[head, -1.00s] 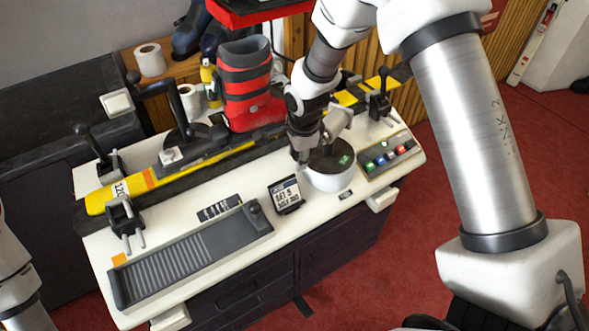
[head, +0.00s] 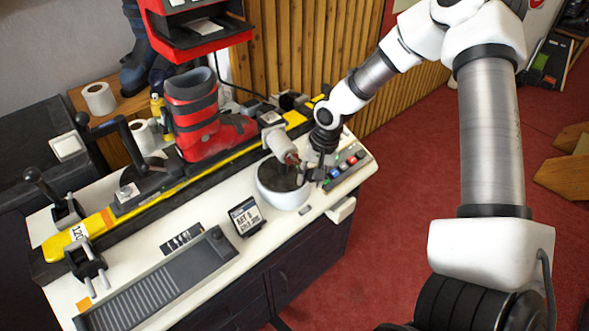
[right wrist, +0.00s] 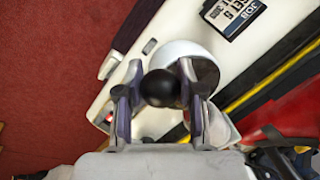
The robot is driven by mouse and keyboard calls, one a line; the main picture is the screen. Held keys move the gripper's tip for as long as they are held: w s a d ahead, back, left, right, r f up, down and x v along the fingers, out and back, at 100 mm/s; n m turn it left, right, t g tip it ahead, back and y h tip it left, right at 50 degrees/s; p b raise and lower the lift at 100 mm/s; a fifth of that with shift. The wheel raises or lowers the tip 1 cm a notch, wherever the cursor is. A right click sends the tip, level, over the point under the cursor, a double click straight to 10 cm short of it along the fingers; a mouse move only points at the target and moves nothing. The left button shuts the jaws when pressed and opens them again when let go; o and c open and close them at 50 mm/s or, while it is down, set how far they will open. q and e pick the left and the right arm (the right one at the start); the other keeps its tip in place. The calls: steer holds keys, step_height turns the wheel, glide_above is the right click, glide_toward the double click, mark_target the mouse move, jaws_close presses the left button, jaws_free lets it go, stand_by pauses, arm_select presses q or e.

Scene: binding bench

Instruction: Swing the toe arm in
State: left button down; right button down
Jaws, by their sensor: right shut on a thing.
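My right gripper (head: 315,172) is beside the white round housing (head: 285,198), on its right, near the button panel. In the right wrist view its two fingers (right wrist: 158,100) are shut on a round black knob (right wrist: 163,88), which I take for the toe arm's knob. What joins the knob to the bench is hidden below it. The white housing with its dark top also shows there (right wrist: 195,50). A stubby white part (head: 281,144) stands behind the housing. The red and black boot (head: 197,120) stands on the yellow ski (head: 107,218). My left gripper is out of view.
The button panel (head: 345,168) is close on the right. A small display (head: 245,217) stands left of the housing. A black lever (head: 48,192) and a grey ridged tray (head: 150,295) are on the left. The red floor (head: 400,235) is clear.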

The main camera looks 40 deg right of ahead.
steer(key=d+n+p, duration=0.2)
steer(key=d, duration=0.2)
steer(key=shift+r+n+p, duration=0.1)
steer(key=shift+n+p, duration=0.25)
steer(key=shift+n, duration=0.05)
steer(key=shift+w+d, duration=0.1)
steer(key=c, duration=0.7)
jaws_free()
steer(key=shift+d+g, duration=0.2)
steer(key=shift+g, duration=0.1)
steer(key=r, duration=0.3)
steer(key=d+r, duration=0.1)
steer(key=r, duration=0.3)
steer(key=s+d+r, duration=0.1)
steer(key=r, duration=0.3)
steer(key=shift+r, duration=0.25)
